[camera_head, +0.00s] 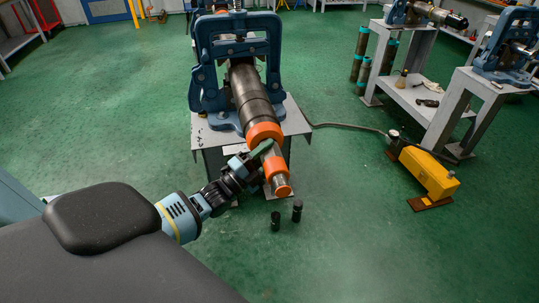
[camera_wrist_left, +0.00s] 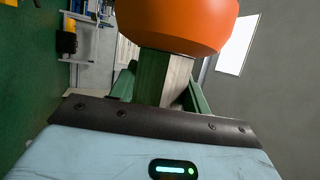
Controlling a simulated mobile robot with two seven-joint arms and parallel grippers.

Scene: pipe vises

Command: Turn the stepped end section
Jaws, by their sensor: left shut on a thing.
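The stepped end section (camera_head: 279,173) is the narrower metal end of a dark pipe tool, with an orange collar (camera_head: 264,133) above it and an orange ring at its tip. The tool body (camera_head: 251,97) is clamped in a blue vise (camera_head: 235,60) and slopes down toward me. My left gripper (camera_head: 264,150) reaches it from the left, its green fingers just below the collar. In the left wrist view the fingers (camera_wrist_left: 160,92) are shut around the metal section (camera_wrist_left: 166,75) under the orange collar (camera_wrist_left: 180,22). The gripper hides part of the section. My right gripper is out of view.
The vise stands on a grey metal stand (camera_head: 292,121). Two small dark cylinders stand in front of it, one here (camera_head: 297,211). A yellow pump unit (camera_head: 429,171) with a hose is on the right. Other benches with vises stand at the right. Green floor is clear at left.

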